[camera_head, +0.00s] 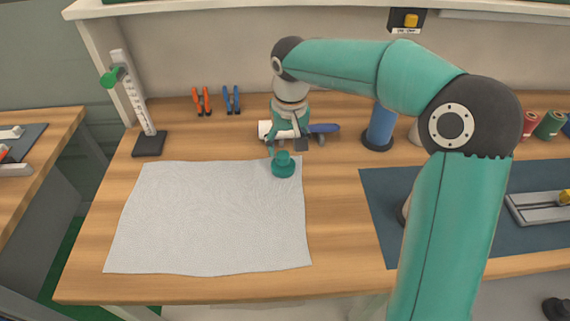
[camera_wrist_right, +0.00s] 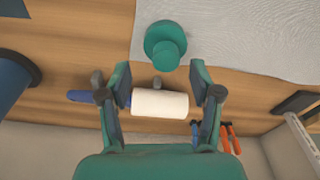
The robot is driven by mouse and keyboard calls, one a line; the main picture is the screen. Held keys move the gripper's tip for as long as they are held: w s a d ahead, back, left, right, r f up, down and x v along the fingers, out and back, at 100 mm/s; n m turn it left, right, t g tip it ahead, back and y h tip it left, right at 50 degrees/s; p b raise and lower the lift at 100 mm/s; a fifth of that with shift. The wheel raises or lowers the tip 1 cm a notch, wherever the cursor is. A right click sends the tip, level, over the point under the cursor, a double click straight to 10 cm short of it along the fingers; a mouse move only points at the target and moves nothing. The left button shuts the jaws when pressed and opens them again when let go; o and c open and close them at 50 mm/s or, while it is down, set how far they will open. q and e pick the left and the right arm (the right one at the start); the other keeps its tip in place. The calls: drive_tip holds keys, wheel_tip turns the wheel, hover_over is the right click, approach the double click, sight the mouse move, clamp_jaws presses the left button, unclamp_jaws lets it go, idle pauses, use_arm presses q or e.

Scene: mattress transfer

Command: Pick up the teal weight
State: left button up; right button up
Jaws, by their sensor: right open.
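The teal weight (camera_head: 283,165) is a small round piece with a knob on top. It stands upright on the far right corner of the grey-white cloth (camera_head: 205,220). My right gripper (camera_head: 287,150) is above the table just behind the weight, pointing down. In the right wrist view the teal weight (camera_wrist_right: 165,45) lies just beyond the open fingertips (camera_wrist_right: 160,80), about centred between them, with nothing held. Whether the fingertips are level with the weight is hard to tell. My left gripper is not in view.
A white roller with a blue handle (camera_head: 324,128) lies just behind the weight, beneath my right gripper. A blue cylinder (camera_head: 381,127) stands to its right. Orange clamps (camera_head: 202,101) and blue clamps (camera_head: 231,99) are at the back. A height gauge (camera_head: 149,143) stands at the left. A dark blue mat (camera_head: 385,215) lies right.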

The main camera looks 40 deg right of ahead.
sight(283, 155)
drive_tip(key=shift+w+a+f, duration=0.1)
drive_tip(key=shift+w+f, duration=0.1)
drive_tip(key=shift+f, duration=0.7)
drive_tip(key=shift+w+f, duration=0.2)
drive_tip(key=shift+f, duration=0.7)
drive_tip(key=shift+w+a+f, duration=0.1)
drive_tip(key=shift+w+f, duration=0.1)
drive_tip(key=shift+f, duration=0.7)
clamp_jaws()
